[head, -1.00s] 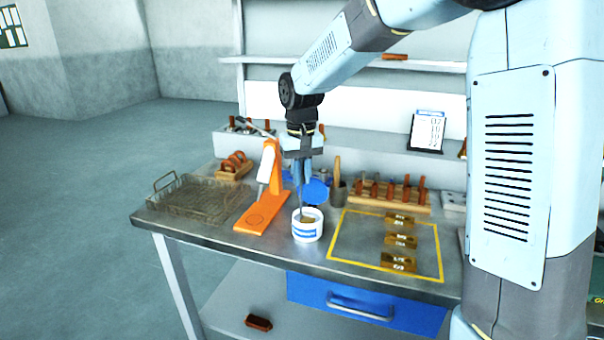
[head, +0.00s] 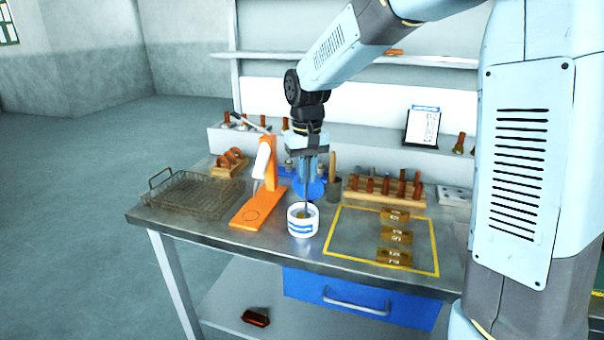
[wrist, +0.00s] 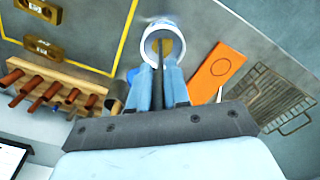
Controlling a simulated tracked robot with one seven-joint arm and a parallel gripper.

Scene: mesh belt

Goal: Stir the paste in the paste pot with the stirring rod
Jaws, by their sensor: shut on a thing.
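The paste pot (head: 302,228) is a small white tub with blue bands. It stands upright on the metal bench, left of the yellow-outlined area. Brown paste (wrist: 166,47) shows inside it in the wrist view. My gripper (head: 307,192) is above the pot, pointing down, and is shut on the stirring rod (head: 306,207). The rod is thin and dark, and its lower end reaches into the pot's mouth. In the wrist view the rod (wrist: 159,52) runs from between the fingers into the pot; its tip is hard to make out.
An orange stand (head: 258,197) is close left of the pot, with a wire basket (head: 196,193) farther left. Behind are a blue round thing (head: 309,188), a cup (head: 334,188) and a rack of wooden handles (head: 384,190). Brass blocks (head: 396,236) lie inside the yellow outline.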

